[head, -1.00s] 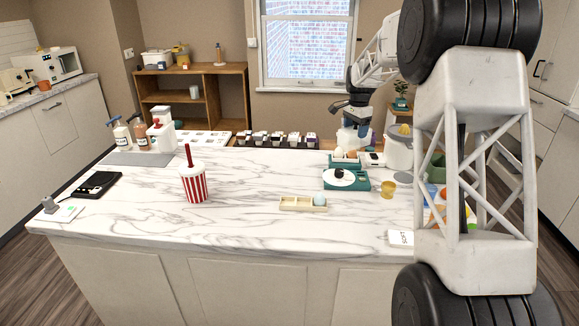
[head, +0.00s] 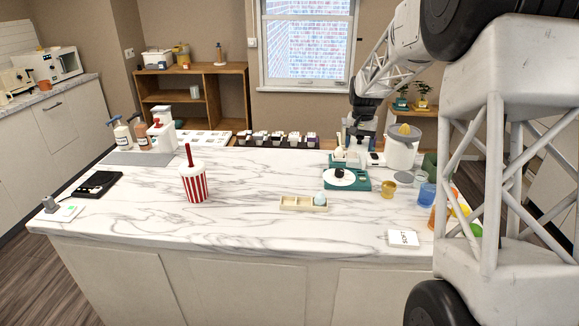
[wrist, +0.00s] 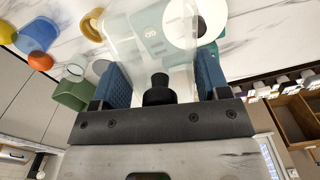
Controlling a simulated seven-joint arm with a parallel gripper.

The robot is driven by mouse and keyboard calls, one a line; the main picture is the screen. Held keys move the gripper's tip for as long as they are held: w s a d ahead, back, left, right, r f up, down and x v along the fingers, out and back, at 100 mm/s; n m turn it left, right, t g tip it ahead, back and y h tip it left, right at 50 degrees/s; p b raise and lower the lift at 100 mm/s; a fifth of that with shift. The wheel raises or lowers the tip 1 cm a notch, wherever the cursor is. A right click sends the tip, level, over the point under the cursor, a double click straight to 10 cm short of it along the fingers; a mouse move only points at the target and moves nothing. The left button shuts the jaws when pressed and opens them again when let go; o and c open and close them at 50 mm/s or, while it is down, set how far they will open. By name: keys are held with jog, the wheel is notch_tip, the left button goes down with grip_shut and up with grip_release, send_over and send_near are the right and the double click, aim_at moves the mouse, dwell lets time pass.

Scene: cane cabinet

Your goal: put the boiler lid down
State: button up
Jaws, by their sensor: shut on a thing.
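My gripper (wrist: 158,82) is shut on the dark knob (wrist: 159,88) of the clear boiler lid (wrist: 148,40), between its two blue fingers. In the head view my gripper (head: 359,138) is at the back right of the counter, behind the teal boiler base (head: 361,185). The base carries a white disc with a dark spot, and this disc shows through and beside the lid in the wrist view (wrist: 180,24). The lid is hard to make out in the head view. I cannot tell whether its rim touches anything.
A white-grey juicer (head: 403,152) stands close to the right of my gripper. A yellow cup (head: 389,189) and a blue cup (head: 426,194) are nearer the front right. An egg tray (head: 297,203) and a striped cup (head: 195,184) stand left. The left-centre counter is mostly clear.

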jog(key=a+f+m, duration=0.3)
jog(key=a+f, duration=0.1)
jog(key=a, duration=0.6)
jog(key=w+a+f+m, duration=0.1)
jog(key=a+f+m, duration=0.2)
jog(key=a, duration=0.8)
jog(key=shift+w+f, duration=0.2)
jog(key=shift+f, duration=0.4)
jog(key=w+a+f, duration=0.1)
jog(key=w+a, duration=0.2)
jog(key=w, duration=1.2)
jog(key=shift+a+f, duration=0.2)
jog(key=shift+a, duration=0.15)
jog(key=shift+w+a+f, duration=0.1)
jog(key=shift+w+f, duration=0.05)
jog(key=shift+f, duration=0.75)
jog(key=shift+w+f, duration=0.1)
jog(key=shift+f, duration=0.75)
jog(key=shift+f, duration=0.15)
jog(key=o, duration=0.9)
